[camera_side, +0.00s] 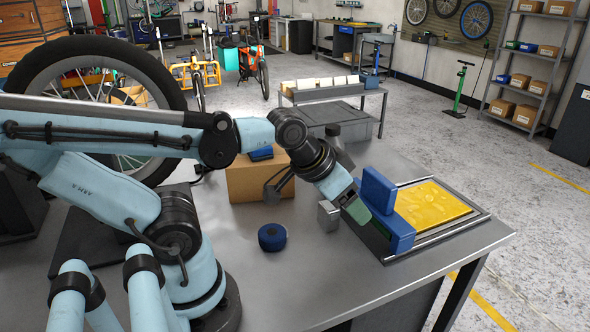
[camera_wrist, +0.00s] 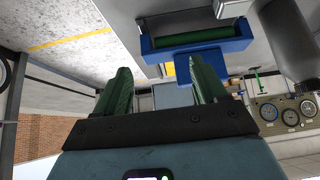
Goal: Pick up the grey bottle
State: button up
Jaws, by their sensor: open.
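A small grey bottle (camera_side: 328,216) stands on the grey bench in the side view, just left of my gripper and the blue holder. A grey cylinder at the upper right of the wrist view (camera_wrist: 287,45) appears to be this bottle, cut off by the frame edge. My gripper (camera_side: 364,208) is tilted down over the bench beside the blue holder. Its green fingers are apart with nothing between them in the wrist view (camera_wrist: 162,80). The bottle is outside the fingers, off to one side.
A blue holder (camera_side: 402,236) with a green part stands close by my gripper, beside a tray with a yellow packet (camera_side: 430,204). A blue roll (camera_side: 272,237) and a cardboard box (camera_side: 258,182) are to the left. The bench front is clear.

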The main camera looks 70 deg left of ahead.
jog(key=w+a+r+n+t+y, duration=0.1)
jog(key=w+a+n+y, duration=0.1)
jog(key=a, duration=0.4)
jog(key=w+a+r+n+t+y, duration=0.1)
jog(key=w+a+n+y, duration=0.15)
jog(key=a, duration=0.25)
jog(key=n+t+y, duration=0.1)
jog(key=n+y, duration=0.2)
jog(key=y, duration=0.1)
send_near(335, 130)
jog(key=a+f, duration=0.1)
jog(key=a, duration=0.1)
jog(key=shift+n, duration=0.25)
jog(key=shift+x, duration=6.05)
jog(key=shift+w+d+r, duration=0.1)
jog(key=shift+w+d, duration=0.05)
grip_shut()
